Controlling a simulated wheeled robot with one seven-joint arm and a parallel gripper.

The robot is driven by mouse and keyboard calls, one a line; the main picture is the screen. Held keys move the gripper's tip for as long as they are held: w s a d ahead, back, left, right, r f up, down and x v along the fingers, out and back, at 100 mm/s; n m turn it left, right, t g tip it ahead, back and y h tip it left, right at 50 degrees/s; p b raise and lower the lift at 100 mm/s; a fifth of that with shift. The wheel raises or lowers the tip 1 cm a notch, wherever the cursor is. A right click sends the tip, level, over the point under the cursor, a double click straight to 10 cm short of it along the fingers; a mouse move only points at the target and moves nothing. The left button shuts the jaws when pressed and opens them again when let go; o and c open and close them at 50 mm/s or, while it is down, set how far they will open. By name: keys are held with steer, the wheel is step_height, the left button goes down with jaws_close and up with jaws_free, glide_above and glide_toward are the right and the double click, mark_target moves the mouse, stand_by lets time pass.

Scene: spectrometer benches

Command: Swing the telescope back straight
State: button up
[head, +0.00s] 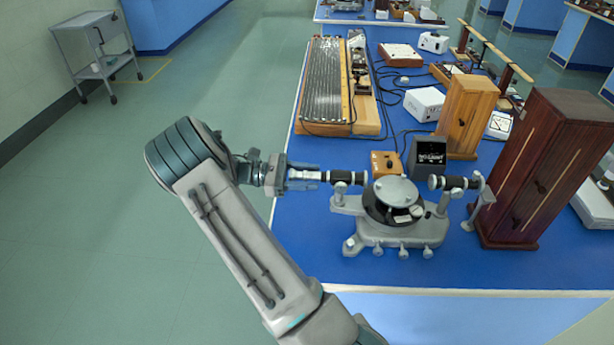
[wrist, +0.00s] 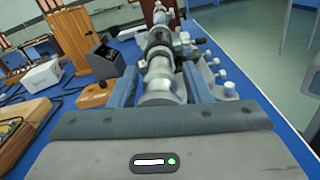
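The spectrometer (head: 398,230) stands near the front of the blue bench, with a round grey table on top. Its telescope (head: 345,178) is the tube on the left, black with a silver eyepiece end that points left. A second dark tube (head: 458,183) lies on the right side, roughly in line with it. My gripper (head: 318,175) is at the telescope's eyepiece end, with one finger on each side. In the wrist view the silver eyepiece end (wrist: 162,85) lies between the fingers (wrist: 155,68). A gap shows on the left side; contact on the right is unclear.
A dark wooden cabinet (head: 548,165) stands close at the right of the spectrometer. A small wooden box (head: 385,163) and a black lamp unit (head: 427,155) stand just behind it.

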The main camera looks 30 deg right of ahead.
steer(key=b+v, duration=0.2)
steer(key=v, duration=1.1)
steer(key=shift+w+a, duration=0.2)
steer(key=shift+a, duration=0.15)
